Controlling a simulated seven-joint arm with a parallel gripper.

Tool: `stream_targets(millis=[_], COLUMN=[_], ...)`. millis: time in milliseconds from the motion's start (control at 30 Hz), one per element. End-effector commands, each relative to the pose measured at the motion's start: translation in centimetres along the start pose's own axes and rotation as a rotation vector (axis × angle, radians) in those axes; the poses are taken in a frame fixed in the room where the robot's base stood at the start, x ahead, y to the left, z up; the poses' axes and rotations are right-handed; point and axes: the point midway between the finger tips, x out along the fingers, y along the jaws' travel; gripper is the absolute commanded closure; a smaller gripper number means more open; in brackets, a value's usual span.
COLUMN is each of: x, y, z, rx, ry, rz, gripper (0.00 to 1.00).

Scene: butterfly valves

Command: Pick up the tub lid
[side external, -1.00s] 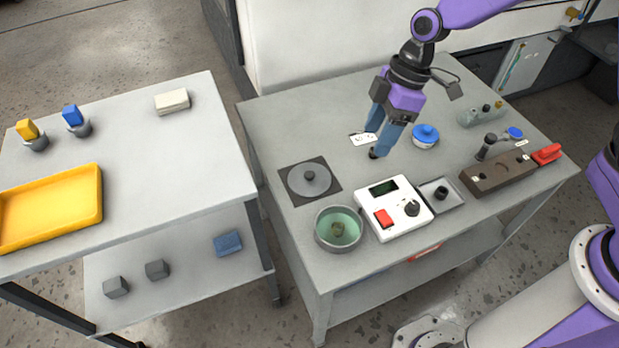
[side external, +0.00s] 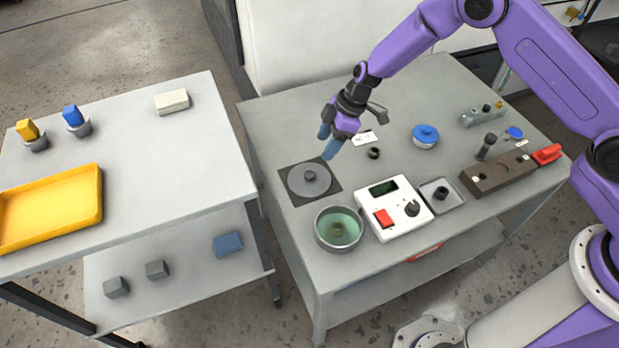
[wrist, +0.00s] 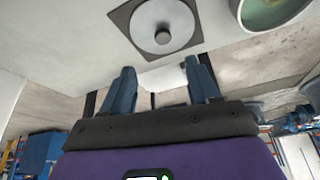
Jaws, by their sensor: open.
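The tub lid (side external: 309,180) is a flat grey disc with a dark centre knob. It lies on a dark square mat (side external: 290,196) at the left of the grey table. It also shows at the top of the wrist view (wrist: 178,18), with its knob facing me. My gripper (side external: 329,146) is open and empty, above and slightly right of the lid's far side, not touching it. Its two blue fingers (wrist: 160,80) show apart in the wrist view. The open tub (side external: 338,229), green inside with a small dark lump in it, stands in front of the lid.
A white scale-like box (side external: 394,208) with a red switch stands right of the tub. A small black ring (side external: 374,153), a white card (side external: 363,138) and a blue-lidded pot (side external: 425,136) lie farther back. A brown valve block (side external: 498,174) is at the right. The table's back left is clear.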

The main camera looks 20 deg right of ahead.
Motion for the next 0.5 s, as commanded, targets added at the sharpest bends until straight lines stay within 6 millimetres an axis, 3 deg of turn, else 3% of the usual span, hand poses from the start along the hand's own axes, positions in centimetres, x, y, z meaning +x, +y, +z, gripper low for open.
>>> stream_targets(millis=[233, 500], x=[4.1, 5.9], y=[-0.1, -0.1], z=[0.1, 0.1], rx=[0.000, 0.000], ry=[-0.001, -0.001], rz=[-0.001, 0.000], gripper=[0.39, 0.39])
